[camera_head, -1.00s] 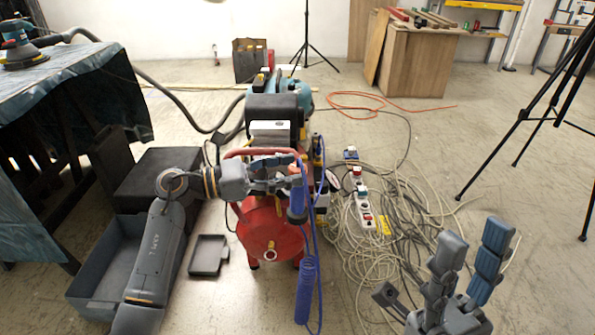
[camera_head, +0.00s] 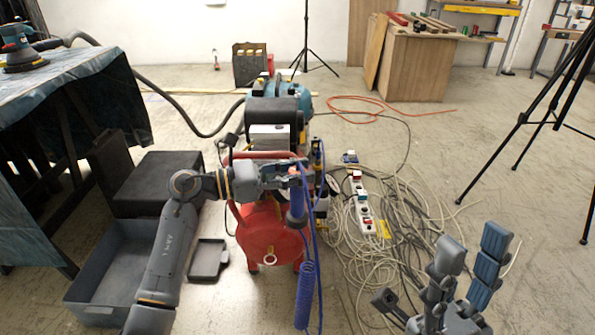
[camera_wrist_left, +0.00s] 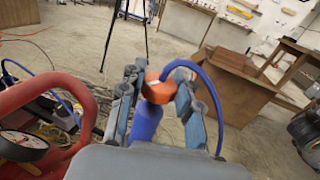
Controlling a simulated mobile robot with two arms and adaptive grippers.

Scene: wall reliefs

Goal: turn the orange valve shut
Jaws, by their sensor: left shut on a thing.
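The orange valve (camera_wrist_left: 158,88) sits at the top of a blue hose fitting (camera_wrist_left: 146,120) in the left wrist view. In the head view a small orange part of the valve (camera_head: 295,170) shows at the top of the blue coiled hose, beside the red compressor (camera_head: 268,235). My left gripper (camera_wrist_left: 158,92) has its fingers on both sides of the valve and is shut on it. The fingers hide part of the valve, and its exact turn angle is hard to tell. My right gripper (camera_head: 465,262) is open and empty at the lower right of the head view.
The blue coiled hose (camera_head: 305,295) hangs in front of the compressor. A pressure gauge (camera_wrist_left: 22,140) and red handle (camera_wrist_left: 85,100) are close to the left gripper. Tangled cables and a power strip (camera_head: 362,210) lie right of the compressor. A grey bin (camera_head: 100,285) stands at left.

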